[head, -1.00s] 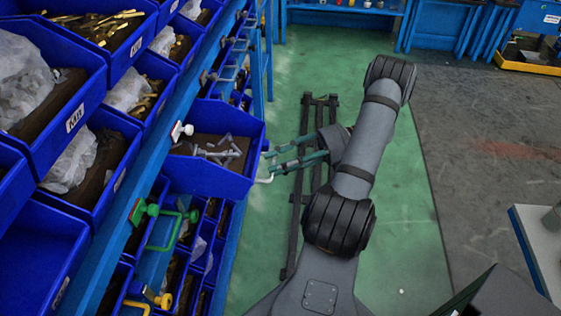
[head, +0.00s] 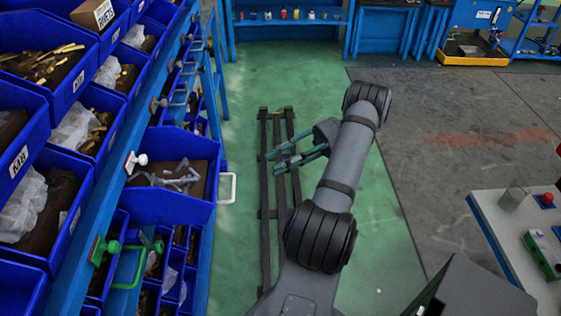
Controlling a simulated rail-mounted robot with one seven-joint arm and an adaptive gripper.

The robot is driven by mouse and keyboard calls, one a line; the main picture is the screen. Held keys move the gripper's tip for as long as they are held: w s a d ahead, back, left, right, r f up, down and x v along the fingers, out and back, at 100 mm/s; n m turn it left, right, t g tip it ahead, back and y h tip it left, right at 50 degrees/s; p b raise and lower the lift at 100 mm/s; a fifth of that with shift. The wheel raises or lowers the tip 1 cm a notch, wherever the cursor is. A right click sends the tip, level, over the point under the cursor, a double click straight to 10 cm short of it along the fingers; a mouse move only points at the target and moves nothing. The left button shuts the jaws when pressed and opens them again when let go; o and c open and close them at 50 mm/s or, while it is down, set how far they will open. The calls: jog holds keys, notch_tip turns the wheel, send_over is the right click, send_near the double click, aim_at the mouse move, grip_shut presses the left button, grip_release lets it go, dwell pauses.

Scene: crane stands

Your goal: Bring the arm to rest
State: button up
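My gripper (head: 271,163) is at the middle of the head view, over the green floor and the dark floor rails. Its two green-tipped fingers point left and are apart, with nothing between them. My arm is bent, its elbow toward the upper right. Left of the gripper, a blue drawer (head: 175,207) sticks out from the rack, with loose metal parts inside and a white handle (head: 228,188) on its front. A clear gap shows between the fingertips and that handle.
The rack of blue bins (head: 55,105) fills the left side. A green handle (head: 135,265) projects below the open drawer. A workbench with a white top (head: 510,235) stands at the right. Blue shelving (head: 290,20) is at the back.

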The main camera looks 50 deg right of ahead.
aim_at(234, 185)
jog(key=shift+a, duration=0.1)
dwell(0.3)
jog(key=x, duration=1.1)
jog(key=shift+w+a+f, duration=0.1)
jog(key=shift+a, duration=0.1)
jog(key=shift+w+a, duration=0.4)
jog(key=shift+a, duration=0.05)
